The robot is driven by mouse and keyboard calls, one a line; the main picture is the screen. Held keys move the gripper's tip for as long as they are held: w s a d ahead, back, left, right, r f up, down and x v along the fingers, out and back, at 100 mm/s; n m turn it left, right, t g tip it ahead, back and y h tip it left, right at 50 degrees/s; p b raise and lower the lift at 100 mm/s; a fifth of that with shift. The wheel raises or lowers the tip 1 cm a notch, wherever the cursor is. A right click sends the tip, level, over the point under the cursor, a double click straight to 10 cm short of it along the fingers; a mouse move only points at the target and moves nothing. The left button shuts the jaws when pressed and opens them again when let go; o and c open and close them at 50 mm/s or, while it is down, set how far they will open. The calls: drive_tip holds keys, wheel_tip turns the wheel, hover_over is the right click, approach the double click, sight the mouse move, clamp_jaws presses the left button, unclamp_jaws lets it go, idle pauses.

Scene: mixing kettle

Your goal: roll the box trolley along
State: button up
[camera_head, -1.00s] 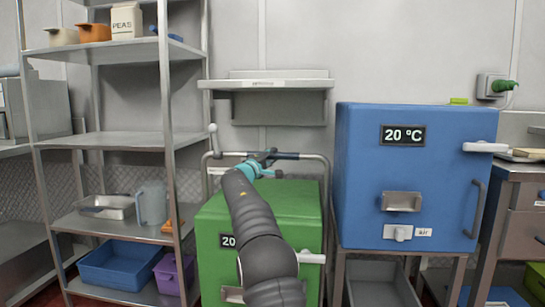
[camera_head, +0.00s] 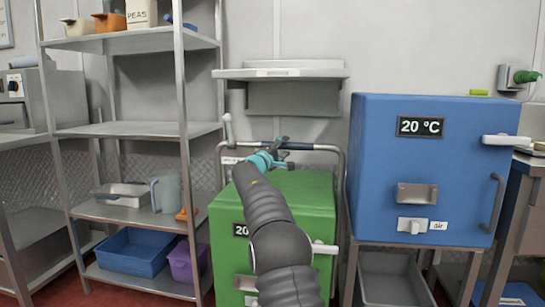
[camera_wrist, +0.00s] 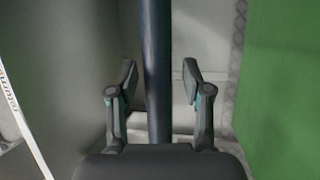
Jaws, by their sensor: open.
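The box trolley shows in the head view as a green box (camera_head: 310,205) with a metal push-bar frame (camera_head: 338,165) behind it. The bar has a dark blue grip section (camera_head: 312,146) along its top. My gripper (camera_head: 280,153) is at that top bar, at the far end of my arm, which hides part of the green box and its display. In the wrist view my gripper (camera_wrist: 158,85) is open, with the dark bar (camera_wrist: 156,50) running between its two fingers. Gaps show on both sides of the bar. The green box (camera_wrist: 284,90) fills the right of that view.
A blue box (camera_head: 430,170) reading 20 °C stands on a metal stand to the right. A metal shelf rack (camera_head: 140,130) with bins stands close on the left. A wall shelf (camera_head: 280,73) hangs above the trolley's bar.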

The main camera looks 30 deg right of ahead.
drive_tip(key=v, duration=1)
drive_tip(key=shift+a, duration=0.2)
drive_tip(key=shift+s, duration=0.2)
